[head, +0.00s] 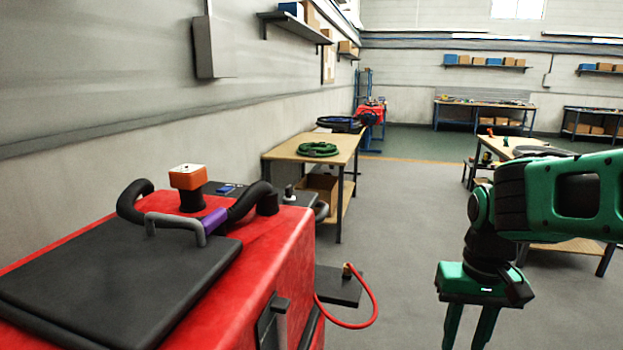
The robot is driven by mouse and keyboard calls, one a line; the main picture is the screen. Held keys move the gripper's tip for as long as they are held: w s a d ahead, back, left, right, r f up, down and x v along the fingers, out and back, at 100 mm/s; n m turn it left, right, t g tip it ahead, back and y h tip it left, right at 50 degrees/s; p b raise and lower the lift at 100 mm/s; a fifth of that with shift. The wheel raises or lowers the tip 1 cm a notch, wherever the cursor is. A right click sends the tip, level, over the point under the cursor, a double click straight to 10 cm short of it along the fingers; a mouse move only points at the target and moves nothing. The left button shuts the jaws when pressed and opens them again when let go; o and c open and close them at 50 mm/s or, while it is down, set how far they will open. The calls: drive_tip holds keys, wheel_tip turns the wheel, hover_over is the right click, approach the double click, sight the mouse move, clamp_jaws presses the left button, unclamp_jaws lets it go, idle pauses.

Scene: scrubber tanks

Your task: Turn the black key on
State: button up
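A red scrubber machine (250,240) stands at the left front. No part of it shows clearly as a black key. A dark lever-like part (279,308) stands up on a dark plate on its right side, partly cut off by the bottom edge. A small knob with a pale top (289,193) sits on the dark panel at the far end. I cannot tell whether either is the key. My gripper (468,335) hangs at the lower right, clear of the machine. Its green fingers point down and stand apart with nothing seen between them. The fingertips are cut off by the frame.
The machine's top carries a black lid (120,285) with a grey handle, black hoses and an orange block (188,177). A red hose (350,325) loops out from its side. A bench with a green coil (318,149) stands behind. Grey floor is clear between machine and gripper.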

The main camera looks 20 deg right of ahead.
drive_tip(key=shift+w+a, duration=0.1)
drive_tip(key=shift+w, duration=0.2)
drive_tip(key=shift+o, duration=0.6)
drive_tip(key=shift+o, duration=1.4)
drive_tip(key=shift+s+r, duration=0.2)
drive_tip(key=shift+r, duration=0.1)
drive_tip(key=n+t+y, duration=0.3)
drive_tip(key=n, duration=1.4)
approach(290, 185)
drive_tip(key=x, duration=0.9)
drive_tip(key=shift+s+a, duration=0.1)
